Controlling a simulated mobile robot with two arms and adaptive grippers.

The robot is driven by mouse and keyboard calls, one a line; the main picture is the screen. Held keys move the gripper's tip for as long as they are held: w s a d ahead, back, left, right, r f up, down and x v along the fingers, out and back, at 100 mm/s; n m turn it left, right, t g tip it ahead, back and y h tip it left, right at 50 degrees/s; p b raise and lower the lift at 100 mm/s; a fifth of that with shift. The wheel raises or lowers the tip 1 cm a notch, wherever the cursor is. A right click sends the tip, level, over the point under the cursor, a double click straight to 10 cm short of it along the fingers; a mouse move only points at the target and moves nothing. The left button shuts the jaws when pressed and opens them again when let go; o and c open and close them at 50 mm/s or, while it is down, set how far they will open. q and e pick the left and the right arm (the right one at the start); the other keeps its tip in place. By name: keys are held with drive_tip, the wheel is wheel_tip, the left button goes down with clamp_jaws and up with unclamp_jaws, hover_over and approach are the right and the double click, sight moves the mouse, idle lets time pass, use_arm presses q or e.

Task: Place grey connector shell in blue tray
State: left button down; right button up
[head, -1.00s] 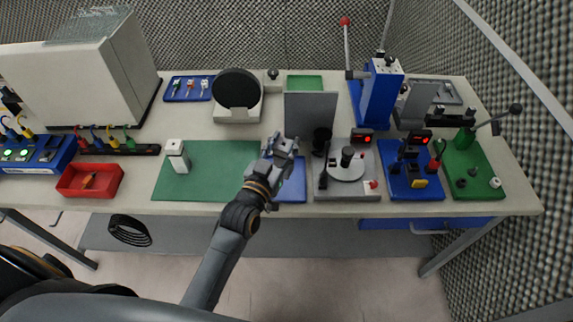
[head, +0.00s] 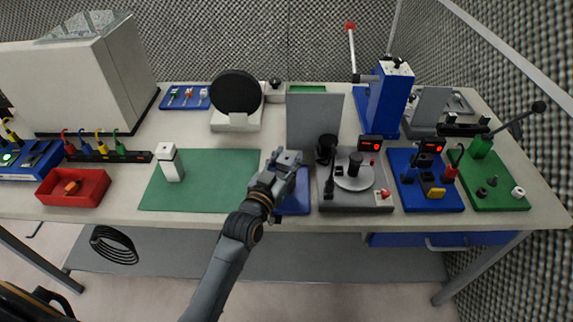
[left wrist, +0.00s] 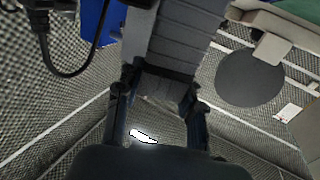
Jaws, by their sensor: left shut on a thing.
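My left gripper (head: 282,166) reaches in over the front of the bench and is shut on a small light-grey piece, which looks like the grey connector shell (head: 289,158). The blue tray (head: 296,203) lies beneath and right of the gripper, partly hidden by it. I cannot tell whether the shell touches the tray. In the left wrist view the two dark fingers (left wrist: 158,95) close around a greyish piece. A grey ribbed surface shows beyond them; I cannot tell if it belongs to the held piece. My right gripper is not in view.
An upright grey panel (head: 315,121) stands just behind the tray. A grey fixture with a round plate (head: 354,178) is close on its right. A green mat (head: 225,180) with a white block (head: 170,163) lies left. A red bin (head: 62,198) is further left.

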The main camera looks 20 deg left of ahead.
use_arm(q)
drive_tip(key=shift+r, duration=0.15)
drive_tip(key=c, duration=0.8)
unclamp_jaws()
drive_tip(key=shift+c, duration=0.2)
drive_tip(key=s, duration=0.4)
drive_tip(key=s+a+b, duration=0.1)
drive_tip(key=s, duration=0.7)
drive_tip(key=shift+a+b, duration=0.15)
drive_tip(key=shift+b, duration=0.25)
